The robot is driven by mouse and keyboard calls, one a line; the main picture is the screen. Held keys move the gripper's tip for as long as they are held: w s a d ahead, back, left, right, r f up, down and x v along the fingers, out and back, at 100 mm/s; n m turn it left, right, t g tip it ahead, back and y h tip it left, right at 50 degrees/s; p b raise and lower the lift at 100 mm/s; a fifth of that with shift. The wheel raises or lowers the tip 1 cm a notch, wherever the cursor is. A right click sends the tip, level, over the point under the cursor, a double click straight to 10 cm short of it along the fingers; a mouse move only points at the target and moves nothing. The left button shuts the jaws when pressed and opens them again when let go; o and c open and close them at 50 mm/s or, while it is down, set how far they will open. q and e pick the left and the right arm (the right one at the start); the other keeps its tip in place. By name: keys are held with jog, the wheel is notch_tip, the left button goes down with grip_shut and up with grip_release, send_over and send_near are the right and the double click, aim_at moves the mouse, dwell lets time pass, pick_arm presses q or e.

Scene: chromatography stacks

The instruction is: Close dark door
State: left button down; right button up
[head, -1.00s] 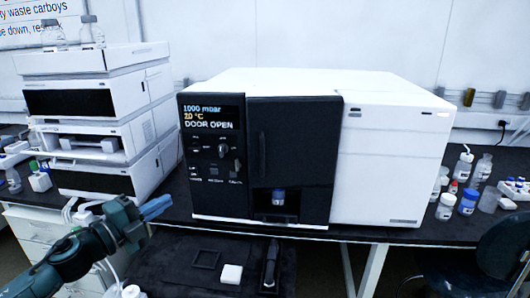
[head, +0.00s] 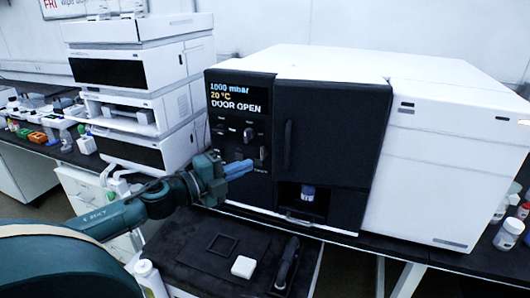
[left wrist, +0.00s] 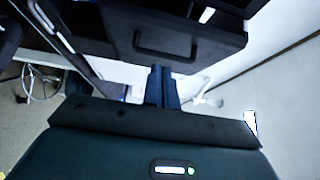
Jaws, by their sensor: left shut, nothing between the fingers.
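The dark door (head: 335,125) is on the front of the white instrument, with a vertical handle (head: 288,145) near its left edge. It looks almost flush with the front; I cannot tell how wide the gap is. The dark control panel (head: 238,150) left of it reads "DOOR OPEN". My left gripper (head: 240,169) is shut and empty, in front of the panel's lower part, left of the door and pointing right. In the left wrist view, its closed fingers (left wrist: 163,88) point toward a dark panel with a bar handle, probably the door. My right gripper is not in view.
A blue-capped vial (head: 308,192) stands in the recess below the door. A dark mat (head: 190,250) with a white block (head: 243,267) lies in front. Stacked white modules (head: 140,90) stand left; bottles (head: 509,233) stand right.

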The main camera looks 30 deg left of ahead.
aim_at(275, 147)
pick_arm(q)
jog(key=w, duration=0.2)
jog(key=w+p, duration=0.1)
jog(key=w, duration=0.5)
jog(key=shift+d+r+p, duration=0.1)
jog(key=shift+d+p, duration=0.2)
jog(key=shift+w+a, duration=0.2)
jog(key=shift+w, duration=0.25)
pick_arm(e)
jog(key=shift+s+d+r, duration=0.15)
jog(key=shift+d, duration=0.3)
pick_arm(q)
jog(key=shift+w, duration=0.1)
jog(key=shift+w+a, duration=0.2)
jog(key=shift+w+a+m+g+h+b, duration=0.2)
jog(key=shift+w+a+m+h+b, duration=0.15)
jog(key=shift+w+b, duration=0.2)
jog(key=shift+w+a+m+g+h+b, duration=0.25)
jog(key=shift+w+a+h+b, duration=0.15)
jog(key=shift+w, duration=0.25)
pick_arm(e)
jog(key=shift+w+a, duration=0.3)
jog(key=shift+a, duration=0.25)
